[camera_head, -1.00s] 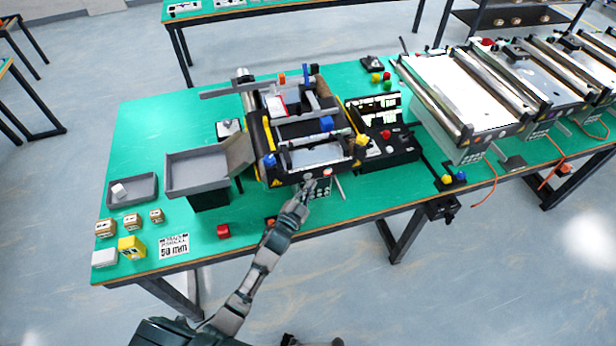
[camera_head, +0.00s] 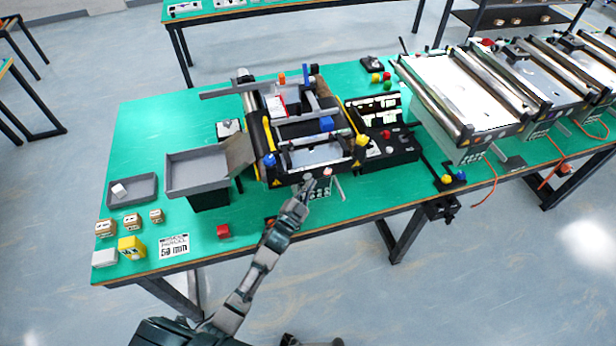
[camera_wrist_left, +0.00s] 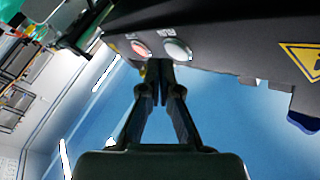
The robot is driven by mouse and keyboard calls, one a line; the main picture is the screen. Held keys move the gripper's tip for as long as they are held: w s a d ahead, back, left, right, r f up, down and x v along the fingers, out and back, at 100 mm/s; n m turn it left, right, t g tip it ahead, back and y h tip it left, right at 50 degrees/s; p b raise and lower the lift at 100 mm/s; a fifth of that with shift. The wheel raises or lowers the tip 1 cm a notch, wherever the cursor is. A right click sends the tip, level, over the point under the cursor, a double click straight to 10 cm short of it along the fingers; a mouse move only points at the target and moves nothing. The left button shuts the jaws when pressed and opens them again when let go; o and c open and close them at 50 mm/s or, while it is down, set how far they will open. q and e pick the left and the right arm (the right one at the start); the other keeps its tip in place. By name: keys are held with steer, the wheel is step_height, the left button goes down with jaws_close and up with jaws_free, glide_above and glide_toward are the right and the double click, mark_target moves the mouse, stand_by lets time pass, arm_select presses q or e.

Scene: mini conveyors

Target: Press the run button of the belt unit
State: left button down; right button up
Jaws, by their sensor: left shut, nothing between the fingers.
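The belt unit (camera_head: 318,176) is a dark frame with yellow trim on the green table. My left gripper (camera_head: 307,184) reaches up to its front edge from below. In the left wrist view the two fingers of the left gripper (camera_wrist_left: 157,70) are shut together and empty. Just beyond the fingertips are a red button (camera_wrist_left: 140,48) and a pale whitish button (camera_wrist_left: 178,50) on the unit's dark front panel. The tips appear just below and between the two; contact cannot be told. Button labels are too small to read. My right gripper is not in view.
A grey tray (camera_head: 168,186) stands left of the unit. A dark control box (camera_head: 398,158) stands to its right. More conveyors (camera_head: 425,98) stand at the right. A yellow warning label (camera_wrist_left: 304,58) is on the panel.

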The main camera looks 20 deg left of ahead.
arm_select(q)
steer(key=shift+w+a, duration=0.15)
steer(key=shift+w, duration=0.05)
